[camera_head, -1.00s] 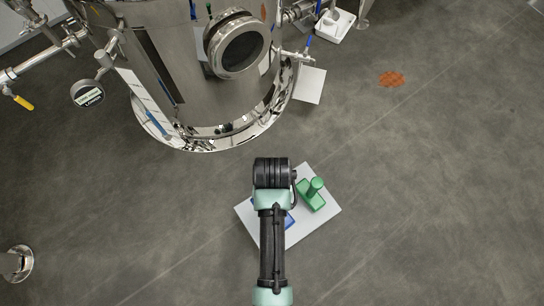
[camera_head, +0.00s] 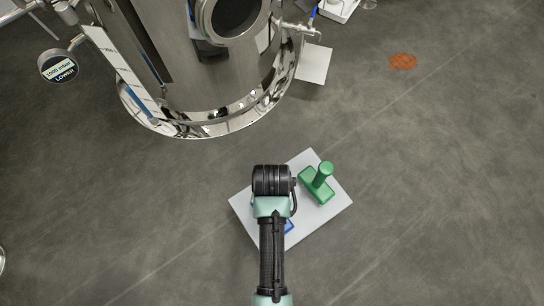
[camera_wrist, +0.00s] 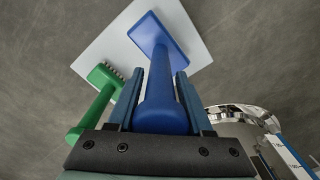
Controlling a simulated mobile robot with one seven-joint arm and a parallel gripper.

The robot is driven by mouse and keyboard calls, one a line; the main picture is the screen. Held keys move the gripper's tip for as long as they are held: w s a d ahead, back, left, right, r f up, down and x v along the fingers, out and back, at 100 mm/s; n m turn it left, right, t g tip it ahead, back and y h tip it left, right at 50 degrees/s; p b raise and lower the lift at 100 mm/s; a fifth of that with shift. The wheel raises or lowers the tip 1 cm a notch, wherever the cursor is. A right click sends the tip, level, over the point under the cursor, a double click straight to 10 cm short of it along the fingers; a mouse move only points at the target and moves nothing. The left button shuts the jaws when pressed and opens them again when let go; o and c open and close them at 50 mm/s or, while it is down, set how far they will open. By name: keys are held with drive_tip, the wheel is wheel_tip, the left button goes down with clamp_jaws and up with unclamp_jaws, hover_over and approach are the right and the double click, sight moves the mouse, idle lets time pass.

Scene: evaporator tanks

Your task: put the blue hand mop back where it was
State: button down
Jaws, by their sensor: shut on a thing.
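The blue hand mop (camera_wrist: 158,38) is in my gripper (camera_wrist: 156,80), whose two blue fingers are shut on its handle in the wrist view. The mop's flat head overlaps the light grey board (camera_wrist: 105,45) there; I cannot tell if it touches it. In the head view only a small piece of the blue mop (camera_head: 289,225) shows beside my arm, over the light grey board (camera_head: 325,214). My arm hides the jaws and most of the mop there. A green brush (camera_head: 317,184) with an upright handle is on the board's right part; it also shows in the wrist view (camera_wrist: 100,88), left of my gripper.
A steel tank (camera_head: 200,75) with a round port and shiny base ring stands beyond the board. A white square (camera_head: 314,63) is beside it. An orange patch (camera_head: 402,61) lies on the floor at right. Grey floor is open left and right of the board.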

drive_tip(key=shift+f+b, duration=1)
drive_tip(key=shift+f, duration=1.05)
drive_tip(key=shift+c, duration=1.5)
unclamp_jaws()
